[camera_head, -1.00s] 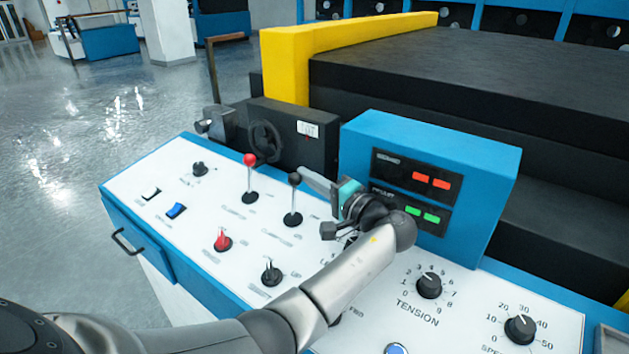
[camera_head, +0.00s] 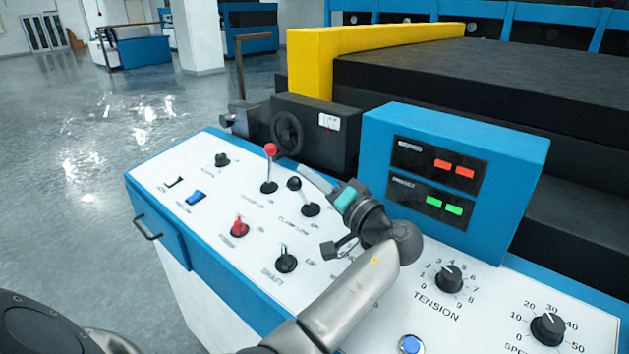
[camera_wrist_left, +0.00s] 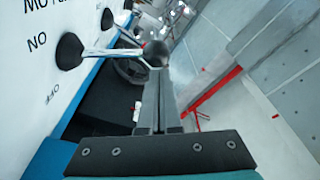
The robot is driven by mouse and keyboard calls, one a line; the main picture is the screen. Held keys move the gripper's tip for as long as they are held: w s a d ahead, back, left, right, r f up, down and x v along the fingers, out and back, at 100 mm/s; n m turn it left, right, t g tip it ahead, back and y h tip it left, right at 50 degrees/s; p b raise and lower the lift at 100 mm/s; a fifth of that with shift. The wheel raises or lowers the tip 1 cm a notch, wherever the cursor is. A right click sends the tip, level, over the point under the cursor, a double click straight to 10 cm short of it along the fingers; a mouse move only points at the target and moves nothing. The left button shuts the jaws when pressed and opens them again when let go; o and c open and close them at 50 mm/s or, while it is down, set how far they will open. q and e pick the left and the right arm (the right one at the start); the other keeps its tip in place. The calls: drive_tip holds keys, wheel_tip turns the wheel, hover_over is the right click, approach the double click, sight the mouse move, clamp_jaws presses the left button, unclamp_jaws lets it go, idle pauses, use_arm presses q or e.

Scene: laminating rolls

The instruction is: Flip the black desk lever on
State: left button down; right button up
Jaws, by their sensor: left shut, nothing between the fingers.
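The black desk lever (camera_head: 294,184) stands on the white panel, and its ball leans to the left of its round base in the head view. In the left wrist view the black ball (camera_wrist_left: 156,54) is at my fingertips, with its metal rod running left to a dark base. My left gripper (camera_head: 304,170) is shut and empty, with its fingers just behind and right of the ball. The fingers also show in the wrist view (camera_wrist_left: 157,80). Whether they touch the ball I cannot tell. My right gripper is not in view.
A red-ball lever (camera_head: 270,150) stands upright just left of the black one. A red switch (camera_head: 239,227) and a black shaft switch (camera_head: 286,260) sit nearer. A blue display box (camera_head: 455,150) rises behind my left arm. The tension knob (camera_head: 448,279) is to the right.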

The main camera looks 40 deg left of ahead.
use_arm(q)
drive_tip(key=shift+s+f, duration=0.1)
drive_tip(key=shift+s, duration=0.25)
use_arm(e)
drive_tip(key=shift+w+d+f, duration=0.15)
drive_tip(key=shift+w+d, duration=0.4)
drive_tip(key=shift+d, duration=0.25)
use_arm(q)
drive_tip(key=v, duration=1.2)
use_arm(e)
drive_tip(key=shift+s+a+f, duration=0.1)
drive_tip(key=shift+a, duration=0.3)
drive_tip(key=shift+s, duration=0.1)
